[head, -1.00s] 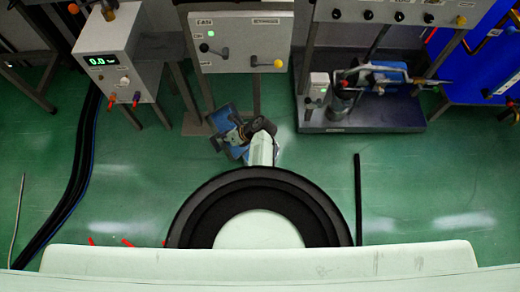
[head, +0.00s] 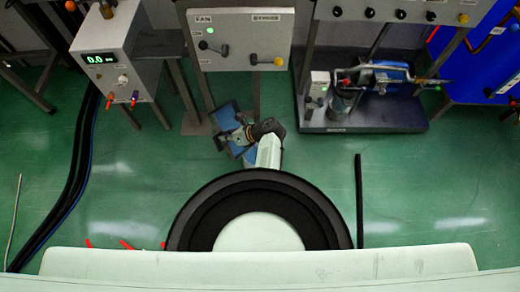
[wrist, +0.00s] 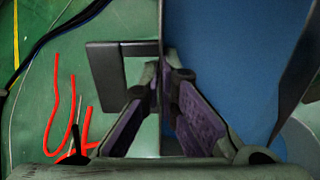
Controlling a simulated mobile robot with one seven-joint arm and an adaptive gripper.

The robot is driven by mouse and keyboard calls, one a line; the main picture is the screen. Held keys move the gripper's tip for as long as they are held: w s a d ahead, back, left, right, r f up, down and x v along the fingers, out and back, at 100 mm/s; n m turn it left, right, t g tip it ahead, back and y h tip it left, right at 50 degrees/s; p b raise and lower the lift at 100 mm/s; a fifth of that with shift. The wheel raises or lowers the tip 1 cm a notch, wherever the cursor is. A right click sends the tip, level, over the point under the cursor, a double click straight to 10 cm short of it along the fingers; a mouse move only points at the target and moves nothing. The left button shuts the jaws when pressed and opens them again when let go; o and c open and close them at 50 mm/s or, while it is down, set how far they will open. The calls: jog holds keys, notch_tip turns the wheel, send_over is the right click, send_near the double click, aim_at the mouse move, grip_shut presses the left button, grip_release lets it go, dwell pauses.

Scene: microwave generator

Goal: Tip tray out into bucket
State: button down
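The blue tray (head: 226,117) is held in front of the fan cabinet in the head view, left of my wrist; it looks tilted. In the wrist view its blue inside (wrist: 225,50) fills the right side, and the part I see looks empty. My gripper (wrist: 171,78) has its two purple-padded fingers closed around the tray's thin edge, one finger on each side. The gripper also shows small in the head view (head: 238,136). A grey cylindrical container (head: 340,106), possibly the bucket, stands on the dark platform at the right; its inside cannot be made out.
The fan cabinet (head: 240,40) stands just beyond the tray. A box with a lit display (head: 108,55) is at left, with dark cables on the floor. The dark platform (head: 400,118) carries blue equipment. Green floor (head: 320,165) is clear between my arm and the platform.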

jog(key=shift+d+r, duration=0.1)
jog(key=shift+d, duration=0.05)
jog(key=shift+d+r, duration=0.2)
jog(key=shift+s+d+r+y, duration=0.25)
jog(key=shift+d+r+y, duration=0.3)
jog(key=shift+d+y, duration=0.3)
jog(key=shift+s+d+r+t+y+b, duration=0.15)
jog(key=shift+d+r+t+y+b, duration=0.1)
jog(key=shift+d+y, duration=0.25)
jog(key=shift+s+d+r+t+y+b, duration=0.15)
jog(key=shift+d+r+t+y, duration=0.15)
jog(key=shift+d, duration=0.3)
dwell(0.6)
jog(key=shift+s+d+y, duration=0.1)
jog(key=shift+d+y, duration=0.15)
jog(key=shift+d, duration=0.05)
jog(key=shift+d, duration=0.35)
jog(key=shift+s+d+y+b, duration=0.15)
jog(key=shift+d+y+b, duration=0.15)
jog(key=shift+b, duration=0.1)
jog(key=shift+s+d+r, duration=0.1)
jog(key=shift+d, duration=0.2)
jog(key=shift+s+d+y, duration=0.1)
jog(key=shift+d+y, duration=0.2)
